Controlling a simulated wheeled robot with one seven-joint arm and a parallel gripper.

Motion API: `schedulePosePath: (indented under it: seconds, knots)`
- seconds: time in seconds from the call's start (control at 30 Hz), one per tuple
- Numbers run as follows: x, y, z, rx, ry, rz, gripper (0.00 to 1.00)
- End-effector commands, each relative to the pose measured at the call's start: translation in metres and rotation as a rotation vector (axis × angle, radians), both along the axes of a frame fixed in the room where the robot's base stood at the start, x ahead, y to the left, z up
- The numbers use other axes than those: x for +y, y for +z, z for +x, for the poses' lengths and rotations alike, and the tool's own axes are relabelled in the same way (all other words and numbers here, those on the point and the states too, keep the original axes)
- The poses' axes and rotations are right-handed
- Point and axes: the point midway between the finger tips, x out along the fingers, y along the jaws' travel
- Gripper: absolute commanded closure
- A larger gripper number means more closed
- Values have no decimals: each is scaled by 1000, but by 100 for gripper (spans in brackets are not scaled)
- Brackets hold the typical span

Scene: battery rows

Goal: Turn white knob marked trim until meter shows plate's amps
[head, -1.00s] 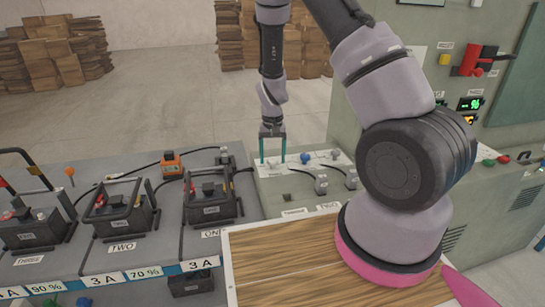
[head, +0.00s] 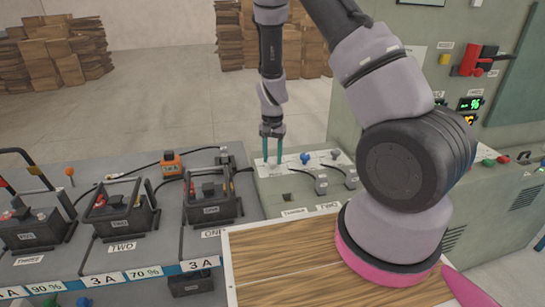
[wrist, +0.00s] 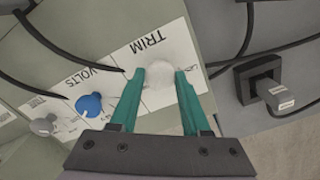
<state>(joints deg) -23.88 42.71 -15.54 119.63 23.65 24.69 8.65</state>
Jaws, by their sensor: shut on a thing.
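The white knob (wrist: 160,90) sits on a white panel strip beside the printed word TRIM. My gripper (wrist: 160,73) points down at it, with its two teal fingers closed on the knob's sides. In the head view my gripper (head: 272,160) stands at the left end of the knob panel, where the white knob is hard to make out. The meter (head: 470,104) on the cabinet at right has a green and an orange readout. Its digits are partly hidden by my arm. Plates along the bench front read 3 A (head: 202,265) and 70 %.
A blue VOLTS knob (wrist: 90,105) and a grey knob (wrist: 43,125) stand beside the trim knob. Black cables and plugs (head: 321,184) lie close by. Several batteries (head: 208,203) with handles stand on the bench at left.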

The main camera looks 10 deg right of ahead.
Motion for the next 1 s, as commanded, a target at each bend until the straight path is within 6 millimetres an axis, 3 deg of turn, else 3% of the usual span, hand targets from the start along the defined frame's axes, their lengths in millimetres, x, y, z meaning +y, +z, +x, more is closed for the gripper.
schedulePosePath:
  seconds: [0.1,0.13,0.2,0.57,0.67,1.0]
  knots:
    - [0,0,0,0,1,0,100]
    - [0,0,0,0,1,0,42]
    - [0,0,0,0,1,0,24]
    - [0,4,0,-1,2,0,24]
    - [1,16,1,-2,2,2,24]
    - [1,82,1,-3,2,2,24]
